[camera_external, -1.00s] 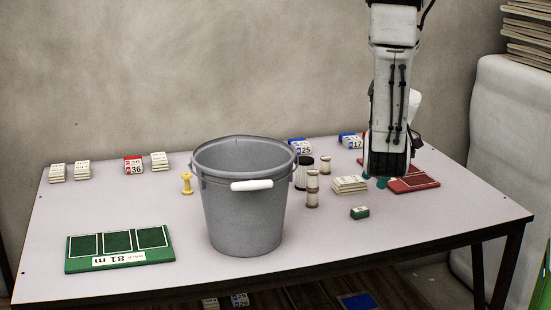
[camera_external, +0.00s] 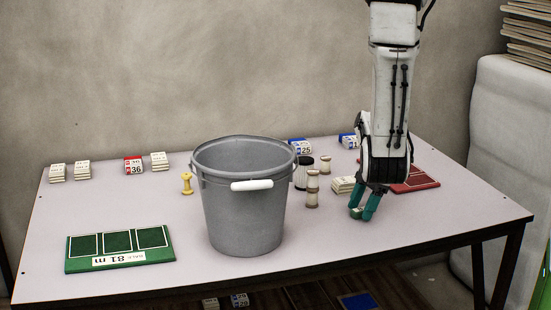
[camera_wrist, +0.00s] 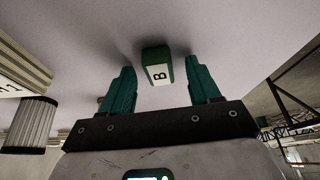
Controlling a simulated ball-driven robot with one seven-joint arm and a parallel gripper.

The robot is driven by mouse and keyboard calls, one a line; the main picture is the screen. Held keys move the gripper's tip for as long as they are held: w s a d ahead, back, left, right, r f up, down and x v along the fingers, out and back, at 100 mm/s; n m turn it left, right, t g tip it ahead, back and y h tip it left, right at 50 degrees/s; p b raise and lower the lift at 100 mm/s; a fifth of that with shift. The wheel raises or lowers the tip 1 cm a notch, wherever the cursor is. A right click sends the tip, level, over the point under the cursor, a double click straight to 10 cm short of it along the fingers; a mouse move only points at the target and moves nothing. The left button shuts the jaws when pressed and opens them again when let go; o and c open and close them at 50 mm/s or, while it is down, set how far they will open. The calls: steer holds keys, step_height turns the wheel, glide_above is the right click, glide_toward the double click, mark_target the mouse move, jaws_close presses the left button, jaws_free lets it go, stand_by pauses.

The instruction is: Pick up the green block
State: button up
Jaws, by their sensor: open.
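The green block (camera_wrist: 156,68) has a white label with a dark "B" in the wrist view. It lies on the table between the lines of my two teal fingers, a little beyond their tips. My gripper (camera_wrist: 158,75) is open and empty. In the external view my gripper (camera_external: 361,213) points down near the table's right front, at the block. Only a small part of the green block (camera_external: 356,211) shows there, as the fingers cover most of it.
A grey bucket (camera_external: 243,205) with a white handle stands left of my gripper. Wooden spools (camera_external: 312,190) and a white stack (camera_external: 342,185) are close by on the left. A red board (camera_external: 416,180) lies behind on the right. The front right tabletop (camera_external: 450,215) is clear.

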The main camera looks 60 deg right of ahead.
mark_target(362, 209)
steer(key=c, duration=1.1)
step_height(362, 209, up, 10)
steer(key=shift+r+p, duration=0.1)
steer(key=shift+p, duration=0.65)
